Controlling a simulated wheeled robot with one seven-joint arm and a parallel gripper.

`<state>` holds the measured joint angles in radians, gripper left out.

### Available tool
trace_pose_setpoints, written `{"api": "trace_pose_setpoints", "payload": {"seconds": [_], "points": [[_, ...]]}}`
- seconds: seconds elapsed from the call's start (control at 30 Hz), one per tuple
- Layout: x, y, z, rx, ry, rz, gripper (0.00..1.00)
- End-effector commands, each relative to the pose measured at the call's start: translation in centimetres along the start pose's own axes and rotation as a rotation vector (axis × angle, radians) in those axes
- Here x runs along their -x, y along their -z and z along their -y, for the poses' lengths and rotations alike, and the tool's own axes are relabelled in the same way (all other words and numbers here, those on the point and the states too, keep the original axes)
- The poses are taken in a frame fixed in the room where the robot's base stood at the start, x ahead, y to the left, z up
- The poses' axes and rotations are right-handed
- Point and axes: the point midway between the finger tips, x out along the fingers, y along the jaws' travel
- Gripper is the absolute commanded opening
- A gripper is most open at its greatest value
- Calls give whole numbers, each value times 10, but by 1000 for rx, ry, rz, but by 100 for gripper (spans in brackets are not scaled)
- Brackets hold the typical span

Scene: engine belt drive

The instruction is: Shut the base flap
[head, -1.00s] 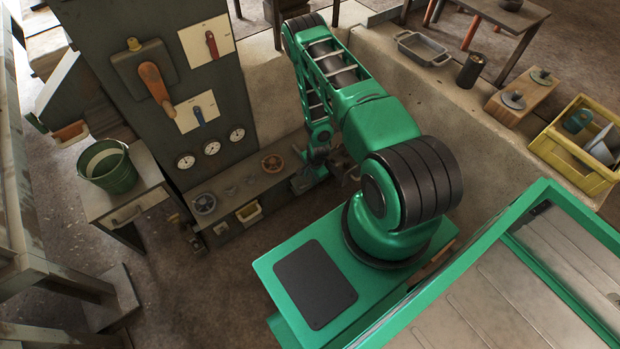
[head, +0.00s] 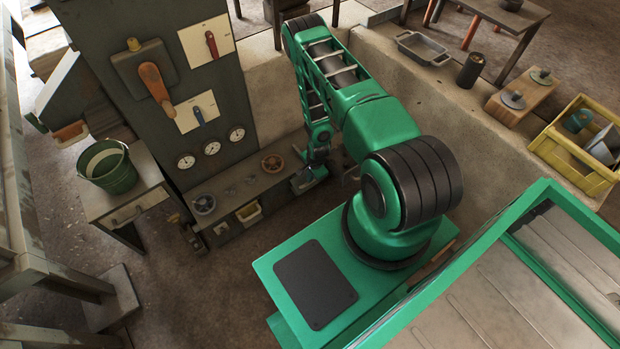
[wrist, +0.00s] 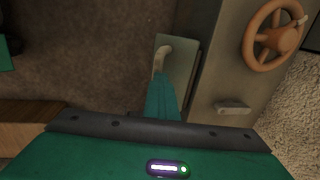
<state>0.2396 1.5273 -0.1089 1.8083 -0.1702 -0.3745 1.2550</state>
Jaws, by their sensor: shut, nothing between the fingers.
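The base flap (wrist: 180,68) is a small grey-green plate with a pale curved handle (wrist: 162,55), seen in the wrist view. It stands out from the front side of the long base (wrist: 212,65), so it looks open; its exact angle is hard to tell. In the head view the flap (head: 307,180) shows as a small grey plate at the base's right end, just below my gripper (head: 318,163). In the wrist view my gripper (wrist: 162,85) is shut and empty, with its green fingers over the flap's near part, close to the handle. I cannot tell whether they touch.
The base top carries an orange handwheel (wrist: 275,35) and a small lever (wrist: 233,107). A grey handwheel (head: 204,204) and a cream bin (head: 249,212) are farther left. A tall panel (head: 200,140) rises behind. A concrete wall (head: 430,100) stands right; open floor lies in front.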

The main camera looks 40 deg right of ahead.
Motion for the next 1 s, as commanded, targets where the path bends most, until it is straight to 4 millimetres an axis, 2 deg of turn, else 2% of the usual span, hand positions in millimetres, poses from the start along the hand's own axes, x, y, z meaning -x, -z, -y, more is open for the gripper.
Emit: {"api": "trace_pose_setpoints", "payload": {"seconds": [0.87,0.97,1.0], "points": [[0,0,0,0,0,0,0],[0,0,0,1,0,0,20],[0,0,0,1,0,0,29]]}}
